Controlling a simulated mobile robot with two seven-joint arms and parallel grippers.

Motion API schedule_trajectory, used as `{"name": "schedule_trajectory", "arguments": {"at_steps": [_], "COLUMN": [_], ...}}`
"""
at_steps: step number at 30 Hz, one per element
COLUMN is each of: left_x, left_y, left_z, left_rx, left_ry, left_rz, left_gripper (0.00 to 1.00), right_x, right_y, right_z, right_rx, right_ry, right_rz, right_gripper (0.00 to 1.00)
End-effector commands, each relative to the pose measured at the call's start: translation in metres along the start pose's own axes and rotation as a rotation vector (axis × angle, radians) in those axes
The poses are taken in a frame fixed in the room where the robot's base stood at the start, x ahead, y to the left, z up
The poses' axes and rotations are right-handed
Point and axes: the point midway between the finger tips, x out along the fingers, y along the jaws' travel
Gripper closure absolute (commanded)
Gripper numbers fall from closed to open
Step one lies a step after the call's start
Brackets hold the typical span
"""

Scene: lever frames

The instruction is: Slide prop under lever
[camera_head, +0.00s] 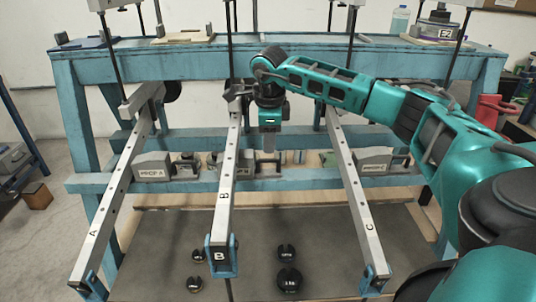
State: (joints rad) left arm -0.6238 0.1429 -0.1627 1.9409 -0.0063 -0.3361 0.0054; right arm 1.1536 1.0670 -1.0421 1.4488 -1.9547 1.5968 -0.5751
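Three long grey lever bars hang forward from the teal frame: lever A (117,190) at left, lever B (227,170) in the middle and lever C (357,195) at right. A grey prop marked A (152,166) sits on the lower rail at left, and another marked C (374,161) sits at right. The label of any prop behind lever B is not readable. My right gripper (269,146) points down just right of lever B, above the lower rail. Its fingertips are too small to tell open from shut, or whether they touch anything. My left gripper is not in view.
The teal frame (300,60) carries boards and a bottle (399,22) on top. The lower rail (290,184) crosses behind the levers. Several black weights, one a round one (289,280), stand on the dark mat (330,235). My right arm covers much of the right side.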

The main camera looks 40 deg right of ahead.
Motion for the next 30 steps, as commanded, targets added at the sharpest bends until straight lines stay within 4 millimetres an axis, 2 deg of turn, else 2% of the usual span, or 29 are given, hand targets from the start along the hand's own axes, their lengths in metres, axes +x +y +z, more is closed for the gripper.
{"name": "schedule_trajectory", "arguments": {"at_steps": [3,9,13,21,30], "left_x": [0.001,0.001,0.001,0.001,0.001], "left_y": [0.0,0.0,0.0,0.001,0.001], "left_z": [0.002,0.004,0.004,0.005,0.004], "left_rx": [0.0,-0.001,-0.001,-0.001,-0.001], "left_ry": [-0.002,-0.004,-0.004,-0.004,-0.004], "left_rz": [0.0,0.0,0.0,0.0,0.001], "left_gripper": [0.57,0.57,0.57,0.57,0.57], "right_x": [0.025,0.05,0.056,0.057,0.057], "right_y": [0.001,0.001,0.0,0.0,0.0], "right_z": [0.0,0.001,0.001,0.001,0.001], "right_rx": [0.0,0.0,0.0,0.0,0.0], "right_ry": [0.002,0.0,-0.001,-0.002,-0.002], "right_rz": [0.004,0.002,0.001,0.0,0.0], "right_gripper": [0.62,0.62,0.62,0.62,0.9]}}
